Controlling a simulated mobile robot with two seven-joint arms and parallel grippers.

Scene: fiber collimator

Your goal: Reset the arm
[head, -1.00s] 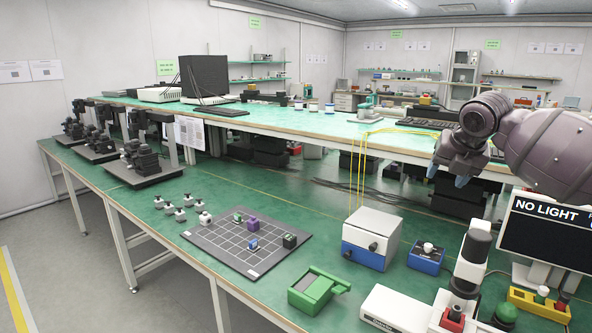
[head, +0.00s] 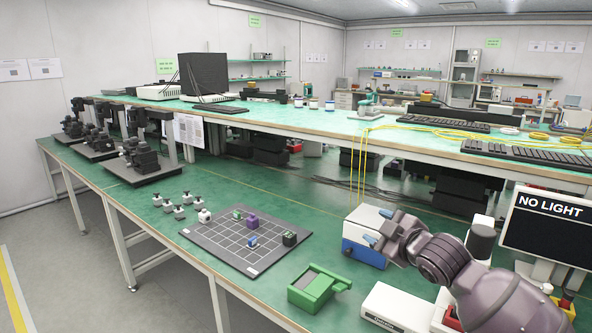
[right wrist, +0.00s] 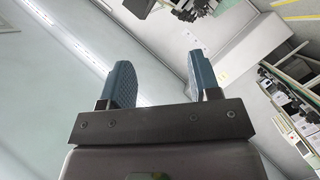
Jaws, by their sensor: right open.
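My right gripper (head: 378,228) is in the lower right of the head view, above the bench and in front of the blue-and-white box. Its arm comes in from the lower right. In the right wrist view its two blue fingers (right wrist: 160,82) stand apart with nothing between them. That view looks out over the room, with wall and floor behind the fingers. My left gripper is not in view.
A blue-and-white box (head: 356,250) is partly hidden behind the gripper. A green box (head: 312,290) and a dark grid board (head: 215,248) with small blocks lie to the left. A monitor (head: 548,228) reading NO LIGHT stands at right.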

